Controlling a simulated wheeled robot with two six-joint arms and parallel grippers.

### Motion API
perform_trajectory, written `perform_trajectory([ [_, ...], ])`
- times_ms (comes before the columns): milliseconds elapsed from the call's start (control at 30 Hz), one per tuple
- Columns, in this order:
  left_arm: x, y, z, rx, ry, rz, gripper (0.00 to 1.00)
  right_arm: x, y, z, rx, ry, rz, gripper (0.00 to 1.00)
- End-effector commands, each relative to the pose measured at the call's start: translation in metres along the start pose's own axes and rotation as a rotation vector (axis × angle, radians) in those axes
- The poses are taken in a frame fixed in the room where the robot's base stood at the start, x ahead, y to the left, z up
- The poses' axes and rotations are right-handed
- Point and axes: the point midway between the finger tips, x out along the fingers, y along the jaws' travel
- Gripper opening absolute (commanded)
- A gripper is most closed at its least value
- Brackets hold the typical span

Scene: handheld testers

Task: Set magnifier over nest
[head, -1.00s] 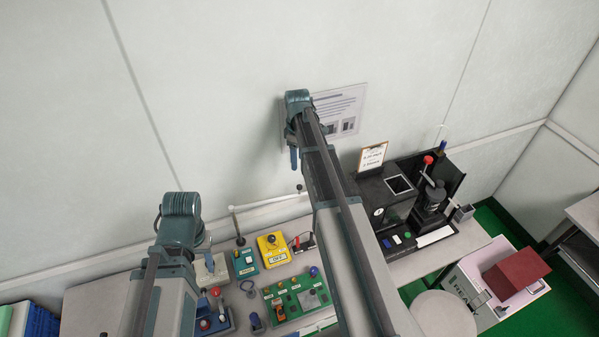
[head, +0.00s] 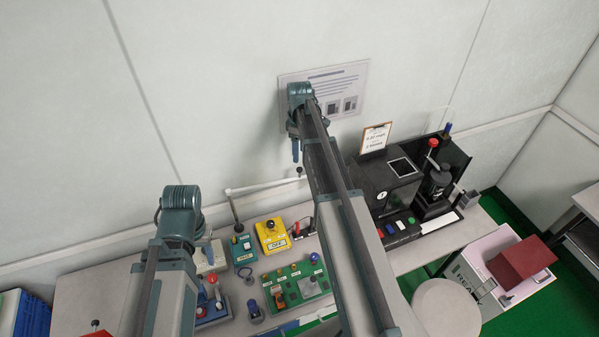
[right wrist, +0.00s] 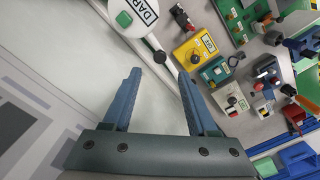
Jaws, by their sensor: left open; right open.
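A white jointed arm (head: 262,187) on a post rises at the back of the bench and ends in a black knob. In the right wrist view, the black knob (right wrist: 160,57) lies close to my open right gripper (right wrist: 159,73), in line with the gap between the fingers; contact cannot be told. A round white head lettered "DAR" (right wrist: 146,10) is on that arm; I cannot tell if it is the magnifier. A green board (head: 283,289) with a grey square, perhaps the nest, lies on the bench. My right gripper (head: 295,145) and left gripper (head: 185,225) are open, fingers partly hidden.
A yellow box (head: 272,236), a teal box (head: 242,250) and other small testers crowd the bench. A black machine (head: 436,190) stands at the right.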

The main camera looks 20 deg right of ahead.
Motion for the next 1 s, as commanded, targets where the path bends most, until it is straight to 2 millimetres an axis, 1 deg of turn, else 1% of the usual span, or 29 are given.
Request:
perform_trajectory([
  [33,0.015,0.001,-0.001,-0.001,0.0,0.0,0.5,0.015,0.0,0.0,0.0,0.0,0.0,0.59],
  [400,0.063,0.006,-0.004,0.004,0.001,-0.001,0.5,0.063,0.0,0.0,0.0,0.0,0.0,0.59],
  [500,0.07,0.006,-0.004,0.006,0.001,-0.002,0.5,0.07,0.0,0.0,0.0,0.0,0.0,0.59],
  [600,0.073,0.007,-0.005,0.008,0.001,-0.002,0.5,0.073,0.0,0.0,0.0,0.0,0.0,0.59],
  [867,0.072,0.006,-0.004,0.008,0.001,-0.002,0.5,0.072,0.0,0.0,0.0,0.0,0.0,0.59],
  [900,0.072,0.006,-0.004,0.008,0.001,-0.002,0.5,0.072,0.0,0.0,0.0,0.0,0.0,0.55],
  [967,0.072,0.006,-0.004,0.008,0.001,-0.002,0.5,0.072,0.0,0.0,0.0,0.0,0.0,0.44],
  [1000,0.072,0.006,-0.004,0.008,0.001,-0.002,0.5,0.072,0.0,0.0,0.0,0.0,0.0,0.37],
])
